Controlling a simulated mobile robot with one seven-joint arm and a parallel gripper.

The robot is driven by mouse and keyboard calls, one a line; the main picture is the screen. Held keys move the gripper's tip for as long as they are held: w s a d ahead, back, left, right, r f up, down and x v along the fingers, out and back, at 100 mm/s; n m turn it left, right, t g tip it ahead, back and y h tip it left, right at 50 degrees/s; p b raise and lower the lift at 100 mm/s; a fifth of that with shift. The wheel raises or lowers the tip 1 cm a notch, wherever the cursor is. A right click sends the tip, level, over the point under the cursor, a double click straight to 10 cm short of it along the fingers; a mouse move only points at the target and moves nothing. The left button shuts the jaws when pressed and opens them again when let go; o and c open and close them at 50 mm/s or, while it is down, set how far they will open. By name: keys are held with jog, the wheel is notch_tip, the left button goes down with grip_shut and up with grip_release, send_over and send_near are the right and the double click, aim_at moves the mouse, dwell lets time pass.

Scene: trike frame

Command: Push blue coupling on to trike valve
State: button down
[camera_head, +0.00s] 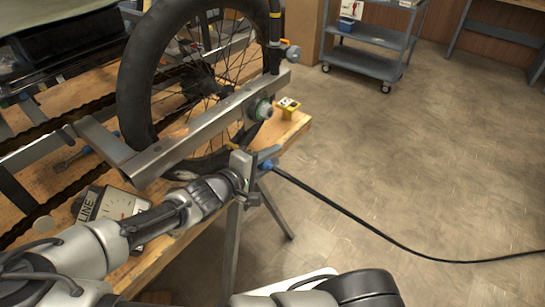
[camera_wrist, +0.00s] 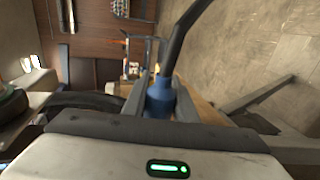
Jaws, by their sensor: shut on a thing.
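My gripper (camera_head: 256,162) is shut on the blue coupling (camera_head: 266,165), beside the lower right of the trike wheel (camera_head: 133,75). A black hose (camera_head: 340,211) runs from the coupling to the right across the floor. In the wrist view the coupling (camera_wrist: 159,97) sits between the two fingers, with the hose (camera_wrist: 181,38) rising from it. A small yellow piece (camera_head: 232,146) shows just left of my gripper near the wheel; it may be the valve. Yellow also shows past the coupling in the wrist view. I cannot tell whether the coupling touches it.
A metal frame bar (camera_head: 205,126) crosses the wheel above my gripper, with a round axle end (camera_head: 262,110). A wooden bench (camera_head: 291,131) carries the trike and a yellow item (camera_head: 289,108). A box marked LINE (camera_head: 108,207) lies near my arm. A blue-grey cart (camera_head: 372,45) stands behind; floor at right is open.

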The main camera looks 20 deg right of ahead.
jog(key=shift+w+a, duration=0.45)
jog(key=shift+w, duration=0.15)
jog(key=shift+w+a, duration=0.4)
jog(key=shift+w, duration=0.2)
jog(key=shift+w+a+r+p, duration=0.15)
jog(key=shift+p, duration=0.15)
jog(key=c, duration=1.4)
grip_release()
jog(key=shift+r, duration=0.1)
jog(key=shift+o, duration=0.2)
jog(key=shift+w, duration=0.1)
